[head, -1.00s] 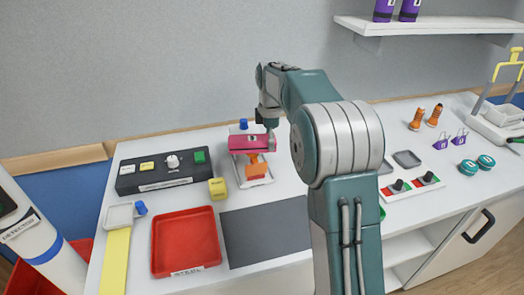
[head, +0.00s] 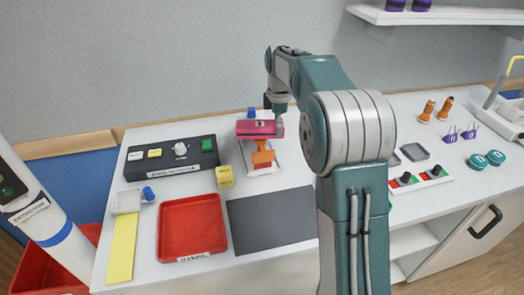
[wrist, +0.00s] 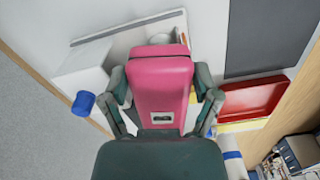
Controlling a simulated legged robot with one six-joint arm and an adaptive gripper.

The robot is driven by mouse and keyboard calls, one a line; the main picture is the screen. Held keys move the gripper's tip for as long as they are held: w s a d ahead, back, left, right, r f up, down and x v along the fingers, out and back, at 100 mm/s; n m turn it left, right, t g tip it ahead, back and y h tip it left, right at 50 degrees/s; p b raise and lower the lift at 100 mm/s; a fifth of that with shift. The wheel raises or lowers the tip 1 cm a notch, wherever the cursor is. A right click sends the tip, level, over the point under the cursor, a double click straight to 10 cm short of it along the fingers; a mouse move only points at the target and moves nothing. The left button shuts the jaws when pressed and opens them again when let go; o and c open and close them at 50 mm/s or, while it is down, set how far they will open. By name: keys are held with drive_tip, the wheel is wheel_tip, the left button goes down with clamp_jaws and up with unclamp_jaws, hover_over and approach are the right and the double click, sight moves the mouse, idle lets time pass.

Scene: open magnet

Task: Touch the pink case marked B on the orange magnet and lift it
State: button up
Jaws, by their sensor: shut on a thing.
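The pink case (head: 258,129) is at the back of the table in the head view, just above and behind the orange magnet (head: 262,156). The magnet stands on a white base plate (head: 265,171). I cannot tell whether case and magnet touch. My gripper (head: 276,106) reaches down on the case from behind. In the wrist view the pink case (wrist: 160,80) lies between the two fingers of my gripper (wrist: 163,98), which are shut on its sides. The magnet is mostly hidden there.
A yellow cube (head: 224,176) stands left of the magnet, near a black control box (head: 160,168) with a green button. A red tray (head: 191,229) and a dark grey mat (head: 272,220) lie in front. A blue knob (head: 252,112) is behind the case.

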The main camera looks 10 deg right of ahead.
drive_tip(key=shift+r, duration=2.7)
